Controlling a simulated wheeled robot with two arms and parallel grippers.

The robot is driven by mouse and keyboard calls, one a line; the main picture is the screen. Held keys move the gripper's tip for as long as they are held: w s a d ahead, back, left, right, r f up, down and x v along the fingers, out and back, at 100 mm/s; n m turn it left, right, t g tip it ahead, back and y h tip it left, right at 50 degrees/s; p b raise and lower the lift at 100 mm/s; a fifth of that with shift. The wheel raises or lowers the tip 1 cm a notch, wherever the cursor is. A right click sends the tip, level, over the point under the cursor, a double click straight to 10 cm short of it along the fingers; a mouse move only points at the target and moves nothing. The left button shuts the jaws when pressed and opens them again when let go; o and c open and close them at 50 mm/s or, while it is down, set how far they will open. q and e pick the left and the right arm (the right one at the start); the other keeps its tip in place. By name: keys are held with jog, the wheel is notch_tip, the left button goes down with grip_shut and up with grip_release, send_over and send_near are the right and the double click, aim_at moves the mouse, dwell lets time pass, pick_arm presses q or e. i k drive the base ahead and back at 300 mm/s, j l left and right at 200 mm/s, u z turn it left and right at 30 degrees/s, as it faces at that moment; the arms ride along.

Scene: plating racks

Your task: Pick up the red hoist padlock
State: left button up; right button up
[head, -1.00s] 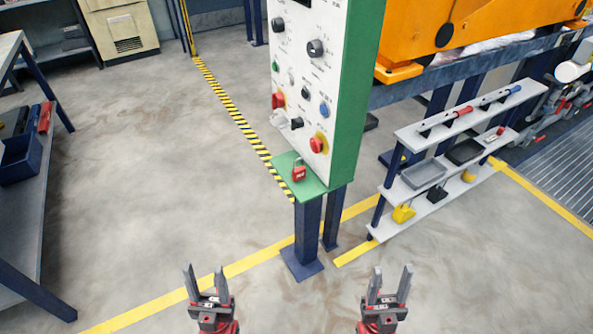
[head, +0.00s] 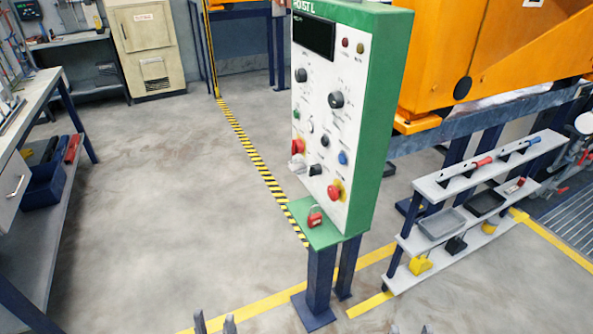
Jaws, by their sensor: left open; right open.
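The red hoist padlock (head: 315,218) sits on the small green ledge (head: 318,238) at the foot of the hoist control panel (head: 330,120). Its shackle points up. My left gripper (head: 215,322) shows only its fingertips at the bottom edge, apart and empty, well in front of the ledge and to its left. My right gripper (head: 410,330) barely shows at the bottom edge, to the right of the panel's post, with only its fingertips in view. Neither gripper is near the padlock.
The panel stands on dark blue posts (head: 320,280). A white shelf rack (head: 480,165) with trays and tools stands to the right. A workbench (head: 40,110) with a blue bin (head: 45,187) is at the left. The floor (head: 170,220) between is clear.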

aim_at(316, 220)
jog(key=i+j+z, duration=0.2)
jog(key=j, duration=0.15)
jog(key=i+j+z, duration=0.2)
jog(key=j, duration=0.15)
jog(key=j+z, duration=0.2)
jog(key=j, duration=0.15)
jog(key=i+j+z, duration=0.2)
jog(key=j, duration=0.2)
